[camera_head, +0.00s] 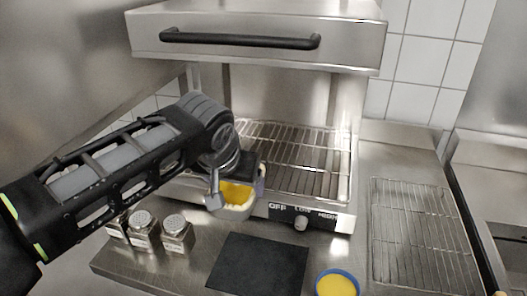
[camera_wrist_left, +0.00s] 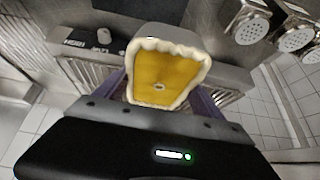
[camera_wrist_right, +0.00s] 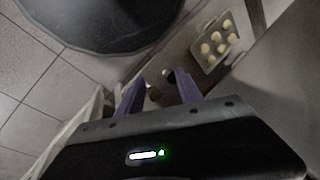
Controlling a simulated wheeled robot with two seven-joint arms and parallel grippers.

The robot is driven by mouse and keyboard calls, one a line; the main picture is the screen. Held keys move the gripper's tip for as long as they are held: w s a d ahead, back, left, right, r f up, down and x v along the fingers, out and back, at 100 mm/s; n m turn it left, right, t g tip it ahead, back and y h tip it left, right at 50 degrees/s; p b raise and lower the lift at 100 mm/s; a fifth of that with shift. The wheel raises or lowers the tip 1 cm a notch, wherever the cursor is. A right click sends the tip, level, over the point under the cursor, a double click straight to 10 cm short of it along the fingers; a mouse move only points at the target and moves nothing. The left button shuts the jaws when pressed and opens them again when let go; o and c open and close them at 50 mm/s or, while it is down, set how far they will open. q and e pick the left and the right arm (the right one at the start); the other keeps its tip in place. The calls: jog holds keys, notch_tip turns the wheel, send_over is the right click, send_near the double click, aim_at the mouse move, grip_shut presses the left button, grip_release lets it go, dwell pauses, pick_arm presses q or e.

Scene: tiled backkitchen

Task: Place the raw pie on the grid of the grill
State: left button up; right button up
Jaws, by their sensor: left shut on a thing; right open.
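The raw pie (camera_head: 238,193), with yellow filling and a pale crust, is held by my left gripper (camera_head: 236,188) in front of the grill's lower front edge. In the left wrist view the pie (camera_wrist_left: 161,78) sits between the fingers, its filling facing the camera. The grill (camera_head: 255,28) is a steel unit with a raised top and a black handle. Its wire grid (camera_head: 298,150) is bare where it shows; my left arm hides its left part. My right gripper (camera_wrist_right: 160,92) is open and empty in the right wrist view, away from the grill.
Several shakers (camera_head: 178,234) stand left of a black mat (camera_head: 258,266) on the counter. A blue-rimmed bowl (camera_head: 338,283) with yellow contents is at the front. A wire rack (camera_head: 420,225) lies bare on the right. A tray with several pale round pieces (camera_wrist_right: 213,42) shows in the right wrist view.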

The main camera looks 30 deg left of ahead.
pick_arm(q)
jog(key=shift+r, duration=0.1)
jog(key=w+a+p, duration=0.1)
jog(key=w+a, duration=0.1)
jog(key=w, duration=0.3)
jog(key=w+a+p, duration=0.2)
jog(key=w, duration=0.3)
jog(key=w+a+p, duration=0.1)
jog(key=w+a, duration=0.2)
jog(key=w, duration=0.2)
jog(key=shift+w+p, duration=0.35)
jog(key=shift+p, duration=0.05)
jog(key=shift+w+a+r, duration=0.1)
jog(key=shift+w+a, duration=0.05)
jog(key=shift+w, duration=0.2)
notch_tip(320, 180, down, 3)
jog(key=shift+f+p, duration=0.2)
jog(key=shift+p, duration=0.4)
jog(key=shift+f, duration=0.15)
